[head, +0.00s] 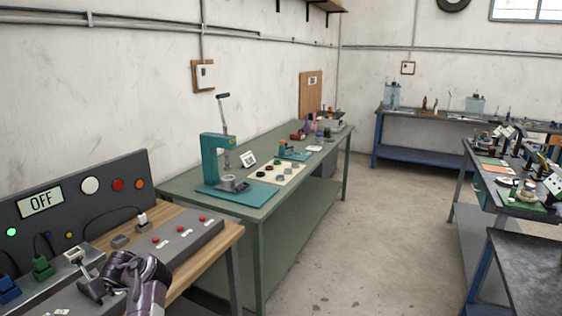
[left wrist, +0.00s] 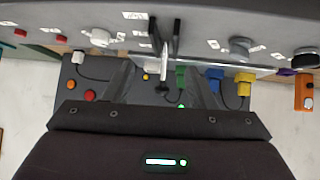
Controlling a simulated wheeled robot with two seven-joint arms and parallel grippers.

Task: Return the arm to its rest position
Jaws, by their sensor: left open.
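My left arm (head: 140,283) is at the lower left of the head view, over the front of the control bench. In the left wrist view my left gripper (left wrist: 164,88) is open, its two grey fingers spread apart. A metal lever (left wrist: 165,47) appears between the fingers in that picture. I cannot tell how far it is from them, and nothing is seen gripped. The control panel (head: 75,200) shows "OFF" on its display (head: 41,201), with a lit green lamp (head: 11,232). My right gripper is not in view.
The control box (head: 172,240) with red buttons sits beside the arm. Green (head: 43,267) and blue (head: 9,288) plugs are at the left. A green workbench (head: 262,205) with a teal press (head: 212,160) stands beyond.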

